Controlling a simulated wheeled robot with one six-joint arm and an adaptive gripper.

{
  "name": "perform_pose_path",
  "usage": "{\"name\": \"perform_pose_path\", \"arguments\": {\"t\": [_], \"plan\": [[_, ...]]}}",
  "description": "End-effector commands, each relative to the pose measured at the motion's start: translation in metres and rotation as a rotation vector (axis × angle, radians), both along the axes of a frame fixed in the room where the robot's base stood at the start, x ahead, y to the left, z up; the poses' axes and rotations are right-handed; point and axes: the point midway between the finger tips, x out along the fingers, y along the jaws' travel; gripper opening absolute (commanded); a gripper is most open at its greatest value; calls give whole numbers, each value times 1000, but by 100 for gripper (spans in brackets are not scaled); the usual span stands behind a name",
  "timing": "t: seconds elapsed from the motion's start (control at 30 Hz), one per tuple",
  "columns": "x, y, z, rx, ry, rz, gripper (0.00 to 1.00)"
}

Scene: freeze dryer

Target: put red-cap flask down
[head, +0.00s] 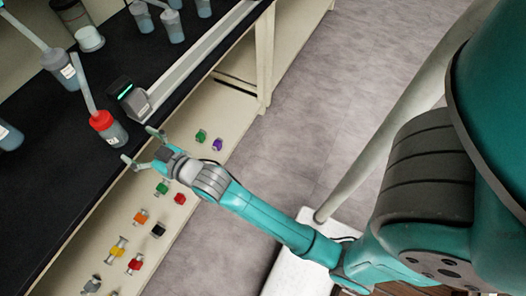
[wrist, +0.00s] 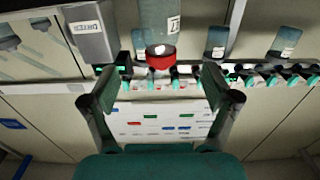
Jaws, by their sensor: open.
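The red-cap flask (head: 114,134) has a bluish body and a white label. In the head view it appears to stand upright near the front edge of the black bench (head: 50,180). A pale tube shows at its red cap. My gripper (head: 139,145) is open and empty, with its fingers spread, just in front of the flask at the bench edge. In the wrist view the flask's red cap (wrist: 160,61) lies beyond and between the spread fingers of my gripper (wrist: 160,82). The flask is apart from the fingers. The flask's far side is hidden.
A small dark device (head: 128,98) with a green light stands close beside the flask. Another grey-capped flask (head: 60,68) and several more stand farther back. Coloured valves (head: 162,188) line the pale front panel below the bench.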

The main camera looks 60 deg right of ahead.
Motion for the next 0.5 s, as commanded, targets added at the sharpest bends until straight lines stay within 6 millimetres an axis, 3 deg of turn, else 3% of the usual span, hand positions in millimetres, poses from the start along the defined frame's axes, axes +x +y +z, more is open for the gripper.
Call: {"name": "perform_pose_path", "arguments": {"t": [0.17, 0.5], "plan": [[-30, 0, -21, 0, 24, 0, 87], [-158, 0, -71, 0, 102, 0, 87]]}}
